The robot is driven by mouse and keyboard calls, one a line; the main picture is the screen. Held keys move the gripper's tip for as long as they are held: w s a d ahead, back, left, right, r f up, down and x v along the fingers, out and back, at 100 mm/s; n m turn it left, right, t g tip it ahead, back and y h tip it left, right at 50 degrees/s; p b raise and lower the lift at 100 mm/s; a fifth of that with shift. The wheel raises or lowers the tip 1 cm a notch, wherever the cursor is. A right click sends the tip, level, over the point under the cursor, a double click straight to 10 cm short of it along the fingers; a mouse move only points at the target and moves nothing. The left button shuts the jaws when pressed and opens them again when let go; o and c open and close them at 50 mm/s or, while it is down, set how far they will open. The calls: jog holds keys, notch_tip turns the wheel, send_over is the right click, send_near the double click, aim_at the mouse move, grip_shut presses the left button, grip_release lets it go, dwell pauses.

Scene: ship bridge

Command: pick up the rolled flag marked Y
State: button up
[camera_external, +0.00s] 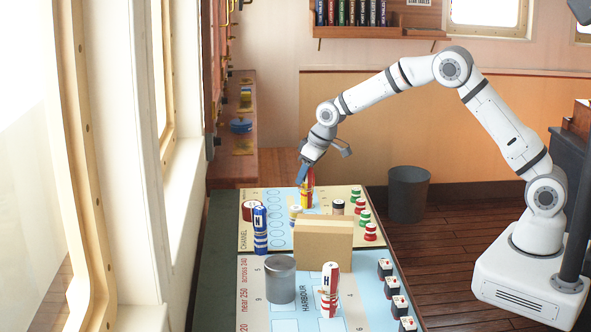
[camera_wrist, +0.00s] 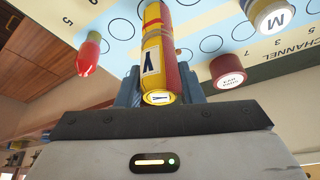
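The rolled flag marked Y (camera_external: 309,190) is red and yellow and upright on the far part of the chart table, behind a tan block. In the wrist view the flag (camera_wrist: 152,42) shows its white Y label and a marked end cap. My gripper (camera_external: 304,176) reaches down from above to the flag's upper part. In the wrist view its blue-grey fingers (camera_wrist: 160,84) lie close along both sides of the flag, with no clear gap, and look shut on it. I cannot tell whether the flag's foot touches the table.
A blue-and-white rolled flag (camera_external: 260,230), a grey cylinder (camera_external: 281,279), the tan block (camera_external: 322,243) and a red-and-white rolled flag (camera_external: 329,289) stand nearby. Red and green pieces (camera_external: 365,215) line the right edge. A flag marked M (camera_wrist: 272,17) and a red round piece (camera_wrist: 228,72) are close.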

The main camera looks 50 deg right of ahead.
jog(key=c, duration=0.5)
